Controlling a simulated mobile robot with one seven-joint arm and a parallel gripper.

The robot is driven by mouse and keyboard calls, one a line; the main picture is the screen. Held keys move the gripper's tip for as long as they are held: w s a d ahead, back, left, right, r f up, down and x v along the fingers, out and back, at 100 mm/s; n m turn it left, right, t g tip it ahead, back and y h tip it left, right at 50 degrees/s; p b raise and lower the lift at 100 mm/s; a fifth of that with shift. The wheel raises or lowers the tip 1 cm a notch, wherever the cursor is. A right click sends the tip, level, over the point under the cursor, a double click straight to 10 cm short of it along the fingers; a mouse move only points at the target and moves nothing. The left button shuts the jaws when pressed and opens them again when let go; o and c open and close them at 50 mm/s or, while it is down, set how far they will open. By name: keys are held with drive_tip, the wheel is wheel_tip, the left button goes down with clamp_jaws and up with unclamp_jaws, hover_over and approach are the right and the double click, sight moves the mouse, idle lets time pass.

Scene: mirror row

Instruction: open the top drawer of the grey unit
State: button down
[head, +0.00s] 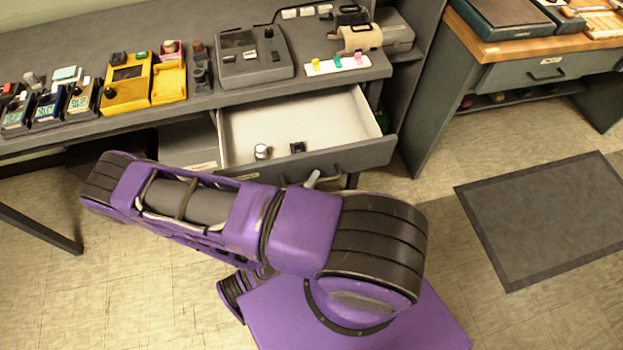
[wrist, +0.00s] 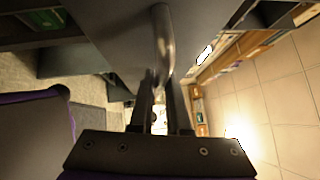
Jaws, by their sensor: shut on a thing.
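The top drawer (head: 300,125) of the grey unit (head: 205,105) is pulled out, and its pale inside shows in the head view. Its metal handle (head: 313,178) sits on the grey front, just behind my purple arm. In the wrist view the handle (wrist: 164,40) runs down between the two fingers of my gripper (wrist: 160,90), which is shut on it. In the head view my gripper is hidden by my arm.
A silver knob (head: 262,152) and a small dark piece (head: 297,148) lie inside the drawer. Pedals and devices stand on the grey top. A wooden-topped bench (head: 520,50) stands at the right. A dark mat (head: 545,215) lies on the open floor at right.

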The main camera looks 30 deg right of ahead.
drive_tip(key=c, duration=0.9)
unclamp_jaws()
drive_tip(key=shift+a, duration=0.1)
drive_tip(key=b+v, duration=0.1)
drive_tip(key=v, duration=1.6)
drive_tip(key=shift+s, duration=0.15)
